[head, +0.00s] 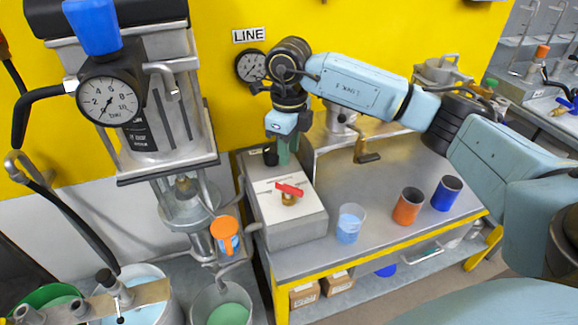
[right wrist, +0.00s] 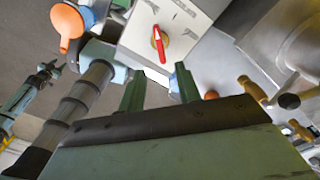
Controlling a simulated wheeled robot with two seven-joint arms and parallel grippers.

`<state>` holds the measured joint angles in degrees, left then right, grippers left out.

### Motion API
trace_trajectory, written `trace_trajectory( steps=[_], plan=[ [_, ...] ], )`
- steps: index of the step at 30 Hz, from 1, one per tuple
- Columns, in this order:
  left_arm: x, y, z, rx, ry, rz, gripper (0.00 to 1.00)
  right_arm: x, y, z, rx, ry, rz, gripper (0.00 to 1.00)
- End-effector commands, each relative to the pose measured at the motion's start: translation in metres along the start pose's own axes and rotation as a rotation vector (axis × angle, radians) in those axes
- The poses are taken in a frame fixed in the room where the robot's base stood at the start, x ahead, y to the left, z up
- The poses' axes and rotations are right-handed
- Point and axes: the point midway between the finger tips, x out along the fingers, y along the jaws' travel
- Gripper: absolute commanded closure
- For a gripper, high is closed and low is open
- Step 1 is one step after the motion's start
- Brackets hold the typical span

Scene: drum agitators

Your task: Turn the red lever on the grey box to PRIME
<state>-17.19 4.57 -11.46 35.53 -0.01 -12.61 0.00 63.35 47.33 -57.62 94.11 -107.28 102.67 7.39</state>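The grey box (head: 290,225) stands on the left end of the metal bench, with a white label plate on top whose print is too small to read. Its red lever (head: 290,189) sits on a brass stem, handle lying slanted across the plate. In the right wrist view the red lever (right wrist: 160,44) shows beyond my fingers, on the box's pale top (right wrist: 190,25). My right gripper (head: 284,155) hangs fingers-down by the far edge of the box, apart from the lever. The right wrist view shows its two green fingers (right wrist: 160,80) spread with nothing between them.
A clear cup of blue liquid (head: 350,224), an orange cup (head: 408,207) and a blue cup (head: 446,193) stand right of the box. A gauged machine (head: 108,98) and an orange-handled part (head: 226,230) stand left. A brass-handled tap (head: 366,156) is behind.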

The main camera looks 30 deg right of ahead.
Motion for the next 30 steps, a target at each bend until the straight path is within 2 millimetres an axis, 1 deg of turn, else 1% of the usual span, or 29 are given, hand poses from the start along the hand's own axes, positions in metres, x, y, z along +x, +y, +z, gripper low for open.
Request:
trace_trajectory(
  steps=[1,3,6,9,30],
  plan=[
    [0.000,0.000,0.000,0.000,0.000,0.000,0.57,-0.009,0.000,0.000,-0.001,-0.001,-0.001,0.66],
    [0.000,0.000,0.000,0.000,0.000,0.000,0.57,-0.018,0.000,0.000,0.000,-0.002,-0.002,0.66],
    [-0.001,0.000,0.000,0.000,0.000,0.000,0.57,-0.026,0.000,0.000,-0.001,0.000,0.000,0.66],
    [-0.001,0.000,0.000,0.000,0.000,0.000,0.57,-0.029,0.000,0.000,-0.001,0.000,0.000,0.66],
    [-0.001,0.000,0.000,0.000,0.000,0.000,0.57,-0.029,0.000,0.000,-0.001,0.001,0.000,0.66]
  ],
)
